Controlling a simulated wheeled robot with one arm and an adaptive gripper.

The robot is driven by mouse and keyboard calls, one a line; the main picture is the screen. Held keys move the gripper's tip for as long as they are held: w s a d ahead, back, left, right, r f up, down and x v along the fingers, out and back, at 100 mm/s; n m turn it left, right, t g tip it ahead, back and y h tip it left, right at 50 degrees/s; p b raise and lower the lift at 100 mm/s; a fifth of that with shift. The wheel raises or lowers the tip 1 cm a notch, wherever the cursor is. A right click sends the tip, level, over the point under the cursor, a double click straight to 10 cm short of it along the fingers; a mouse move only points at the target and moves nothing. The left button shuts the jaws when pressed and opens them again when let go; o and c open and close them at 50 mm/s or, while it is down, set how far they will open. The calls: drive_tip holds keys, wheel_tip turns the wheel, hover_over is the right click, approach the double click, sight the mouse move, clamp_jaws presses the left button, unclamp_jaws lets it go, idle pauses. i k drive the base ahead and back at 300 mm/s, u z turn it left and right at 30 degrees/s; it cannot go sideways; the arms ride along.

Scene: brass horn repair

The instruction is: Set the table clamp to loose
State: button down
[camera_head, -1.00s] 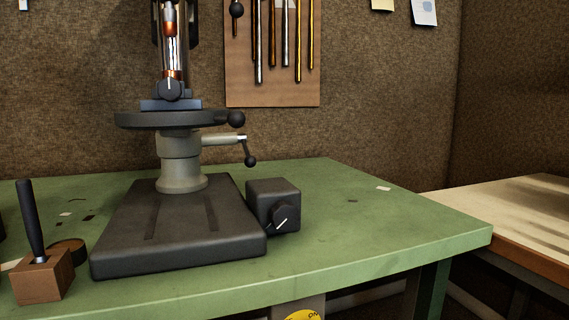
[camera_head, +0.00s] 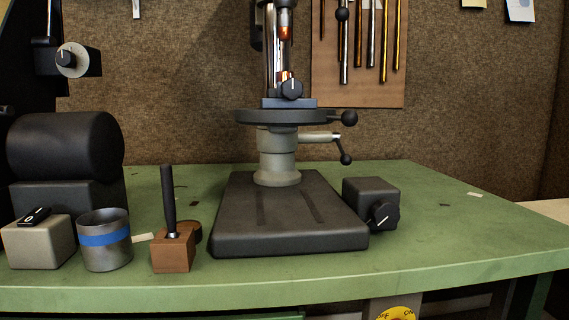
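The drill press stands on the green bench in the head view. Its round table (camera_head: 262,117) sits on a grey column collar (camera_head: 277,153). The table clamp (camera_head: 322,136) is a light lever sticking out to the right of the collar, with a dark arm angled down to a black ball (camera_head: 346,159). A separate black knob (camera_head: 349,118) is at the right edge of the round table. I cannot read any loose or tight mark on the clamp. My gripper is not in view.
A grey box with a dial (camera_head: 371,202) stands right of the press base (camera_head: 290,240). A wooden block with a black handle (camera_head: 172,254), a cup with a blue band (camera_head: 105,255) and a switch box (camera_head: 40,247) stand at left. The bench (camera_head: 470,230) is mostly clear at right.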

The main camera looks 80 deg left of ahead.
sight(346, 159)
drive_tip(key=u, duration=2.9)
